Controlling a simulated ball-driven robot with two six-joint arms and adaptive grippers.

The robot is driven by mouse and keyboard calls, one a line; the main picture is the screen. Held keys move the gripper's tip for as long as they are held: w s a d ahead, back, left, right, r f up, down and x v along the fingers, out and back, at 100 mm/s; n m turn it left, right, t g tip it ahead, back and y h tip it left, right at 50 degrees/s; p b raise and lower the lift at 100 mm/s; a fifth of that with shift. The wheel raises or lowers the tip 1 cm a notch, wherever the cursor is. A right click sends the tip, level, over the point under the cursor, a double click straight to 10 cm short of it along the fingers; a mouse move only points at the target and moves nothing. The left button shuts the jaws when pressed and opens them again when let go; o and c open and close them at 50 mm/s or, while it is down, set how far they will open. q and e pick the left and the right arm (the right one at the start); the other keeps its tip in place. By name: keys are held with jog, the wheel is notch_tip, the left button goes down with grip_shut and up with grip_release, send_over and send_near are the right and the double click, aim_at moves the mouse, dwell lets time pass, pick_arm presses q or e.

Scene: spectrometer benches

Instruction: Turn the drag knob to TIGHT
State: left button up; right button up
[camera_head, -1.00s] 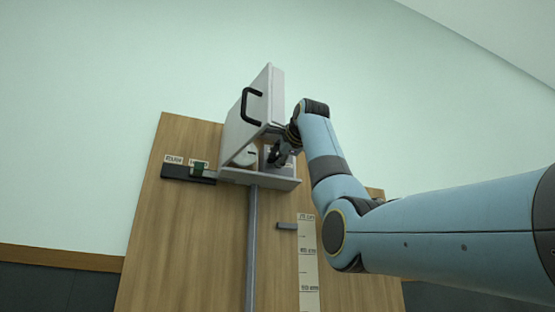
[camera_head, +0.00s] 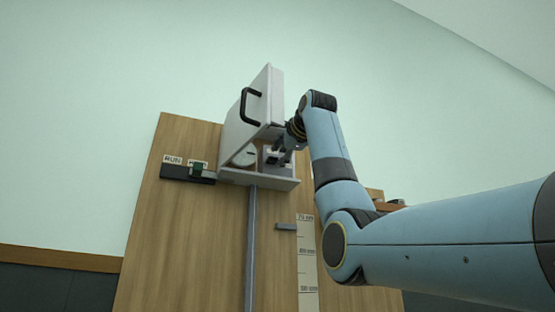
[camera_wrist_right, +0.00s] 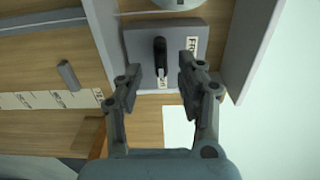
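The drag knob (camera_wrist_right: 160,60) is a black bar with a pale tip on a grey plate (camera_wrist_right: 138,42). In the right wrist view its pale tip points down at a small label (camera_wrist_right: 163,84), partly hidden and not clearly readable. Another label (camera_wrist_right: 192,44), on the plate's right side, seems to begin with "FR". My right gripper (camera_wrist_right: 160,76) is open, its fingers on either side of the knob with visible gaps. In the head view the right gripper (camera_head: 277,158) is at the housing's open lower side, and the knob is too small to make out. My left gripper is not in view.
A white housing (camera_head: 240,130) with a black handle (camera_head: 246,104) hangs above a shelf (camera_head: 262,182) on a wooden board (camera_head: 200,240). A green-tabbed slider (camera_head: 198,170) sits on the left. A grey post (camera_head: 252,245) and a scale strip (camera_head: 307,260) are below.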

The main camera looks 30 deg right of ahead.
jog(key=v, duration=0.4)
jog(key=shift+s, duration=0.1)
dwell(0.5)
